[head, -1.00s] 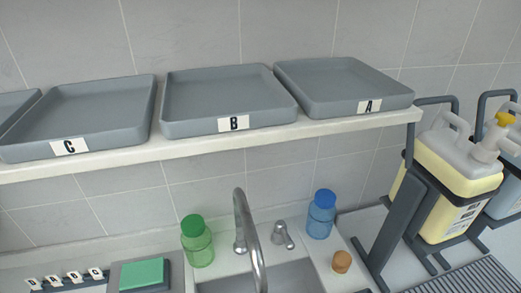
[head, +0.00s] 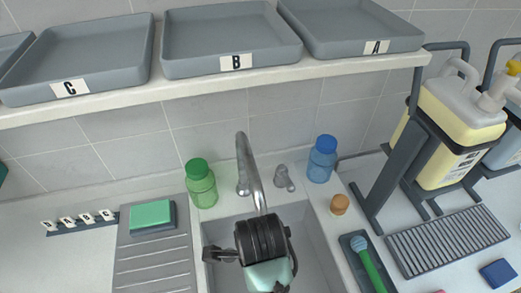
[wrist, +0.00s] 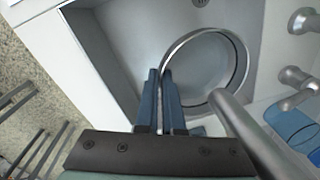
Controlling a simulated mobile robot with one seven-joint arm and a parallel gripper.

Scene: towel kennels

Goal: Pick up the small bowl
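The small bowl (wrist: 208,62) is a round metal bowl with a thin rim, seen from above in the wrist view. It is inside the grey sink. My gripper (wrist: 161,74) points down into the sink, and its two blue fingers are close together with a narrow gap. The fingertips are at the left edge of the bowl's rim. The right finger covers part of the rim. I cannot tell whether the fingers press on it. In the head view my wrist hangs over the sink (head: 318,240), and the bowl is hidden there.
The curved faucet (head: 246,165) is close beside my wrist. A green bottle (head: 201,184) and a blue bottle (head: 321,160) stand behind the sink. A shelf (head: 200,88) with grey trays runs above. A brush (head: 368,262) lies at the right.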

